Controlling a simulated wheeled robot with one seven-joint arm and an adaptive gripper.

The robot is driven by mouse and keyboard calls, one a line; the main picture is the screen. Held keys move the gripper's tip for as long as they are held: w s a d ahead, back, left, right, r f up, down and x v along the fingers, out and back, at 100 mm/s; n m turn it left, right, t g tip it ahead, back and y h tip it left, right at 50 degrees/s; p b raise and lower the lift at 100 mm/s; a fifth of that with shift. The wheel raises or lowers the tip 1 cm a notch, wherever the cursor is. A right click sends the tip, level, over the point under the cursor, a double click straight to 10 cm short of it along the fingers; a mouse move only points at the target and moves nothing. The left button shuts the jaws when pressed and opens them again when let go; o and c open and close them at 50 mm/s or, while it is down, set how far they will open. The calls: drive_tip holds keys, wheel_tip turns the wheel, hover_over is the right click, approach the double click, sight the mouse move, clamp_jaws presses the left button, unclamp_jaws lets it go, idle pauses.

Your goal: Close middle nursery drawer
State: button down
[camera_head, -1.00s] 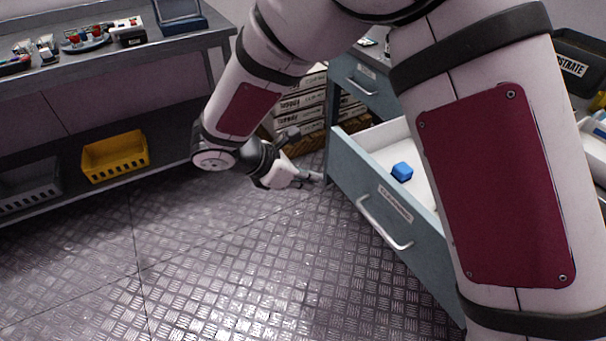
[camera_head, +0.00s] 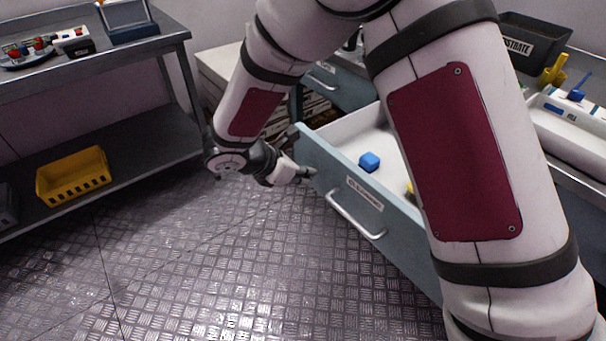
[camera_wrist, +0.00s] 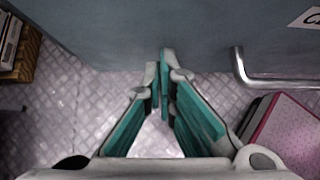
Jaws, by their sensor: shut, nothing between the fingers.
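The blue-grey drawer (camera_head: 320,171) stands pulled open in the head view, with a silver bar handle (camera_head: 356,217) and a white label on its front. A blue block (camera_head: 369,162) lies inside it, and a bit of something yellow shows by my arm. My gripper (camera_head: 311,173) is shut and empty at the left end of the drawer front. In the wrist view, the fingertips (camera_wrist: 160,62) are together close to the drawer front (camera_wrist: 130,30), left of the handle (camera_wrist: 240,68). I cannot tell whether they touch it. My arm hides the drawer's right part.
Another blue-grey drawer (camera_head: 340,88) is behind and above the open one. A bench at left carries a yellow basket (camera_head: 73,175) on its lower shelf. A substrate bin (camera_head: 532,42) stands at upper right. The metal floor (camera_head: 200,270) in front is clear.

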drive_tip(key=w+d, duration=0.6)
drive_tip(key=d, duration=0.2)
drive_tip(key=w+d, duration=0.6)
drive_tip(key=d, duration=0.3)
drive_tip(key=w+d, duration=0.7)
drive_tip(key=d, duration=0.2)
drive_tip(key=shift+w+d+b, duration=0.1)
drive_tip(key=shift+d+b, duration=0.1)
drive_tip(key=shift+b, duration=0.15)
drive_tip(key=shift+d, duration=0.1)
drive_tip(key=shift+d+r, duration=0.1)
